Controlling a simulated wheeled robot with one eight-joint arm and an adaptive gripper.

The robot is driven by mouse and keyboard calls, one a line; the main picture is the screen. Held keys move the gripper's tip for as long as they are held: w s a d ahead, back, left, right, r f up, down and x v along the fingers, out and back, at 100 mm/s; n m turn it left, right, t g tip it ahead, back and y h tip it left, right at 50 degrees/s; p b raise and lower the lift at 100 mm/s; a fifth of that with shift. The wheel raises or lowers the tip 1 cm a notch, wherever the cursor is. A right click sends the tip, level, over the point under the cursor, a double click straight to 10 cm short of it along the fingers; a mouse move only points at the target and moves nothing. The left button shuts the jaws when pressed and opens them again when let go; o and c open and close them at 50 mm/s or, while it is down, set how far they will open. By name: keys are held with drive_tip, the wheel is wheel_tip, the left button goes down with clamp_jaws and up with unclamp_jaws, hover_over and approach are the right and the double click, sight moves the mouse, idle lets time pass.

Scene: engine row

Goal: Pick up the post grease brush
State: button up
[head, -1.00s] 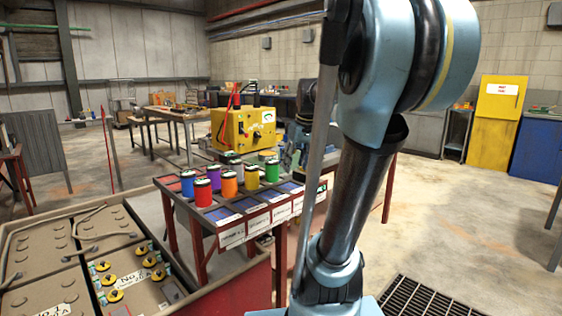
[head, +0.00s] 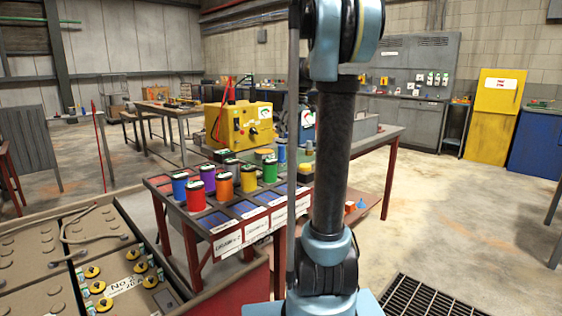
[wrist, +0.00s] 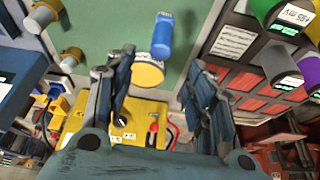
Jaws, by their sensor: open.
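I cannot surely tell which thing is the post grease brush. In the wrist view a small blue cylindrical thing (wrist: 162,36) lies on a green surface (wrist: 112,22), just beyond my fingertips. A round yellow-topped thing (wrist: 149,73) shows between the fingers, apart from both. My gripper (wrist: 160,64) is open and empty, with one finger at each side of the wrist view. In the head view my arm hides the gripper and part of the bench behind it. A blue upright thing (head: 282,152) stands just left of my arm there.
A red-framed rack (head: 205,262) carries several coloured cans, including a red can (head: 196,196) and an orange can (head: 224,187). A yellow box with knobs (head: 245,124) stands behind; it also shows in the wrist view (wrist: 125,122). A battery tray (head: 215,296) is front left.

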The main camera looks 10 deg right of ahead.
sight(279, 153)
drive_tip(key=x, duration=1.3)
drive_tip(key=shift+a, duration=0.1)
drive_tip(key=c, duration=1.2)
